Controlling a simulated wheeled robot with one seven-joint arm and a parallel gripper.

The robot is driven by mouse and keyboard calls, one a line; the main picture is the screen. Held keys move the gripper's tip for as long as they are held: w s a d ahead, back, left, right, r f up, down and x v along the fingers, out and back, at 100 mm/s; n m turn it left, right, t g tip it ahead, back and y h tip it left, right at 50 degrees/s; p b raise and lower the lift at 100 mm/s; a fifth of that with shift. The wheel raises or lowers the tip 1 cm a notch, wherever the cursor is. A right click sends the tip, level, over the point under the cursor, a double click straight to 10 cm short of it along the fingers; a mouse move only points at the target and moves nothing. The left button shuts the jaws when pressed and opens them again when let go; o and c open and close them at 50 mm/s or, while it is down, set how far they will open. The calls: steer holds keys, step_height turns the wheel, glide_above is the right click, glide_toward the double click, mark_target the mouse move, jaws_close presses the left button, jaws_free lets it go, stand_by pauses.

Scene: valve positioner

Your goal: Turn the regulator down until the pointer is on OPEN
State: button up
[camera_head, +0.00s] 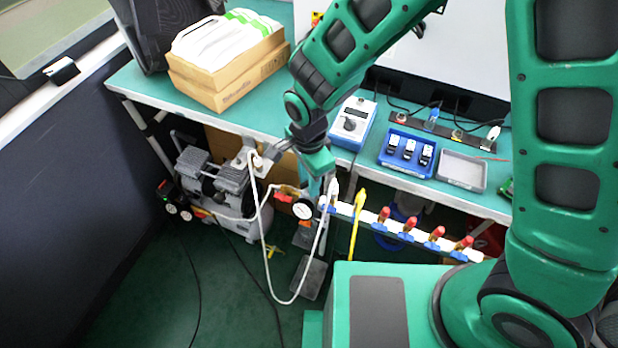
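My arm reaches down from the top, and my gripper (268,153) is at the table's front edge, pointing left. It is close beside a small grey fitting (244,160) with a white hose; I cannot tell whether it touches it or whether the fingers are open or shut. A round white pressure gauge (303,208) hangs below the table edge, beside a red part (286,191). I cannot tell which part is the regulator. A blue and white box (353,122) with a dark round dial stands on the table. No pointer position or OPEN mark is readable.
A compressor (215,185) stands under the green table (140,88). A white rail (410,233) with several red-tipped valves runs right of the gauge. White and yellow hoses hang in front. A blue tray (408,152), a grey tray (461,170) and cardboard boxes (230,90) lie on the table.

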steer(key=shift+f, duration=0.1)
jaws_close()
